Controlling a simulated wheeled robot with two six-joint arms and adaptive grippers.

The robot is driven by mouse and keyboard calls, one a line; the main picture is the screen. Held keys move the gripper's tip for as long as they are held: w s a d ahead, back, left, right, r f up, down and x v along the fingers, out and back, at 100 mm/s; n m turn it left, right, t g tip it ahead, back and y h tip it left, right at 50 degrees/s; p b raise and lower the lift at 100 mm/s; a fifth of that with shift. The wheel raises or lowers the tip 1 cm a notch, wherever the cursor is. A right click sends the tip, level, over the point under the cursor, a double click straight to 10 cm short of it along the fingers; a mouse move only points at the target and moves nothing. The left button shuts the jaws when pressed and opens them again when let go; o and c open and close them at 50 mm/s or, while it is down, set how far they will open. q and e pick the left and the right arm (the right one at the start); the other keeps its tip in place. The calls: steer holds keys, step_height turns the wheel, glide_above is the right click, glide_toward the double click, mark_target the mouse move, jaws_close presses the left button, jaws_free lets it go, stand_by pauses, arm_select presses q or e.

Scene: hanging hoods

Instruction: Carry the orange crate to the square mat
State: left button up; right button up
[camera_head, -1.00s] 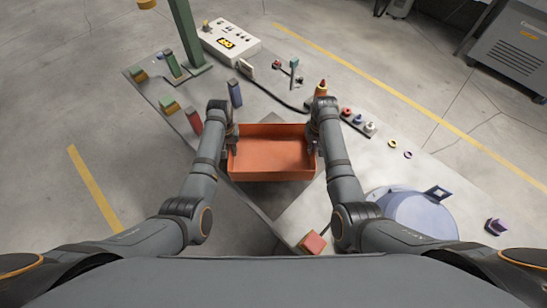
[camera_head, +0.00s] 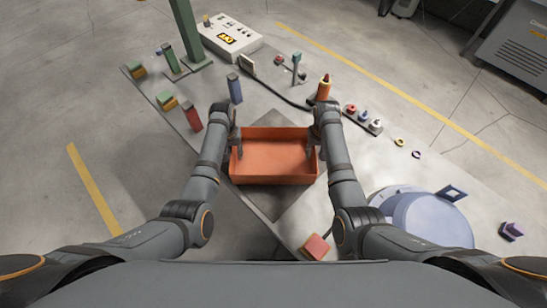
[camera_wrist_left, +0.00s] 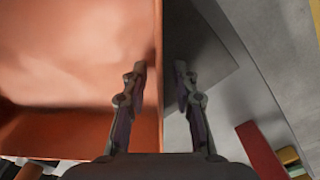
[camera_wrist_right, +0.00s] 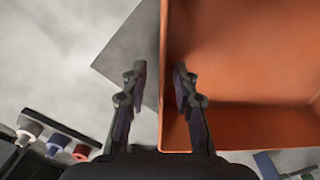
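In the left wrist view (camera_wrist_left: 160,72) one finger is inside the crate and one outside. I cannot tell how large the gap beneath the crate is.
Blue (camera_head: 235,90) and red (camera_head: 192,117) upright blocks stand behind left. A control box (camera_head: 230,38) is at the back.

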arm_select(q)
step_height(320, 180, up, 12)
arm_select(e)
step_height(320, 180, up, 12)
steer(key=shift+r, duration=0.1)
stand_by(0.8)
stand_by(0.4)
